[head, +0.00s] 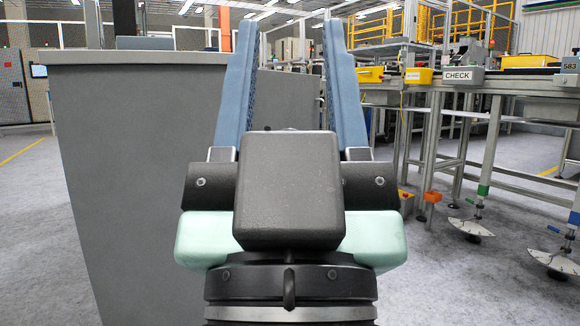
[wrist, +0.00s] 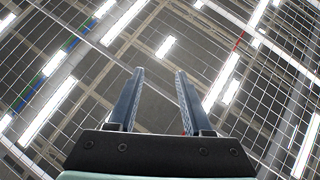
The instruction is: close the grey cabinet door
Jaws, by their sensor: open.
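A large grey cabinet-like block (head: 135,180) stands close on the left in the head view, with a flat grey front and a slightly overhanging top. Its darker side runs back behind my gripper. I cannot make out an open door, hinge or handle on it. My gripper (head: 290,25) is in the middle of the head view, with its two blue fingers pointing up, wide apart and empty. It overlaps the block's right part in the picture; I see no contact. In the wrist view my gripper (wrist: 160,72) is open against the ceiling, and no cabinet shows there.
On the right stands a metal-framed conveyor bench with yellow bins (head: 419,76) and a CHECK sign (head: 458,75). Its feet have round plates (head: 470,228) on the floor. Grey cabinets (head: 14,88) stand far left. Grey floor (head: 455,285) is clear at the front right.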

